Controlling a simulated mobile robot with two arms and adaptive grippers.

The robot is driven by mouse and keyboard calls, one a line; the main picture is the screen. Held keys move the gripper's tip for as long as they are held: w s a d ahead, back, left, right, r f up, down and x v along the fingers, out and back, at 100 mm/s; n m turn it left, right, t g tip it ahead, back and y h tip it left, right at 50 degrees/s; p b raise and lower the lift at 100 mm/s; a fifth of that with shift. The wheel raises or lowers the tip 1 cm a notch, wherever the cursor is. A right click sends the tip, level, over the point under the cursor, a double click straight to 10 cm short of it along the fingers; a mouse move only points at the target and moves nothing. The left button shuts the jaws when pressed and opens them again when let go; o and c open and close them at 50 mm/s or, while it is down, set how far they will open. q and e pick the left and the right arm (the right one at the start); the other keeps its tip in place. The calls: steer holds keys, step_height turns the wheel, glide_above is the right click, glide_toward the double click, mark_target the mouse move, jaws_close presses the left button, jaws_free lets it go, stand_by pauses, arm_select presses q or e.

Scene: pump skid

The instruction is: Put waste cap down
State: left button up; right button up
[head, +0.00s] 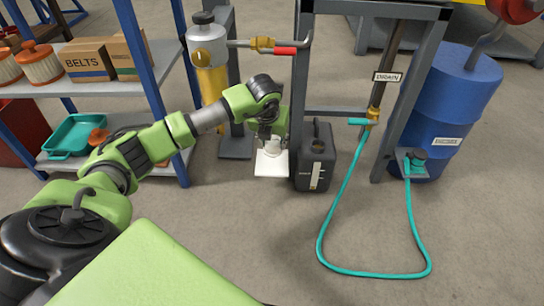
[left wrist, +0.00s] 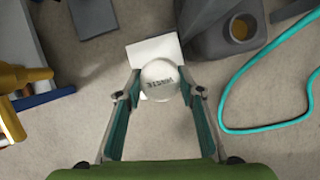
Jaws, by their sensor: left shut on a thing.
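The waste cap (left wrist: 160,80) is a round white cap with WASTE lettered on its top, seen in the left wrist view. My left gripper (left wrist: 160,88) is shut on it, one finger at each side. In the head view my left gripper (head: 271,140) points down and mostly hides the cap. A white flat sheet or pad (left wrist: 150,50) lies on the floor below and just beyond the cap; it also shows in the head view (head: 271,165). I cannot tell whether the cap touches it. My right gripper is not in view.
A dark grey can (head: 316,160) with an open neck stands just right of the pad. A teal hose (head: 322,235) loops over the floor to a blue drum (head: 450,100). Skid posts stand behind; a blue-posted shelf (head: 150,90) is at left. The front floor is clear.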

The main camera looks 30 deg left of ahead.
mark_target(272, 149)
arm_select(q)
steer(key=shift+w+a+f, duration=0.25)
steer(key=shift+w+f, duration=0.05)
steer(key=shift+f, duration=0.2)
steer(key=f+b, duration=0.2)
steer(key=b, duration=0.1)
steer(key=f+b, duration=0.1)
steer(key=f, duration=0.1)
steer(key=shift+w+a, duration=0.2)
steer(key=shift+a, duration=0.05)
steer(key=shift+r, duration=0.15)
steer(key=o, duration=1.2)
steer(key=shift+o, duration=0.2)
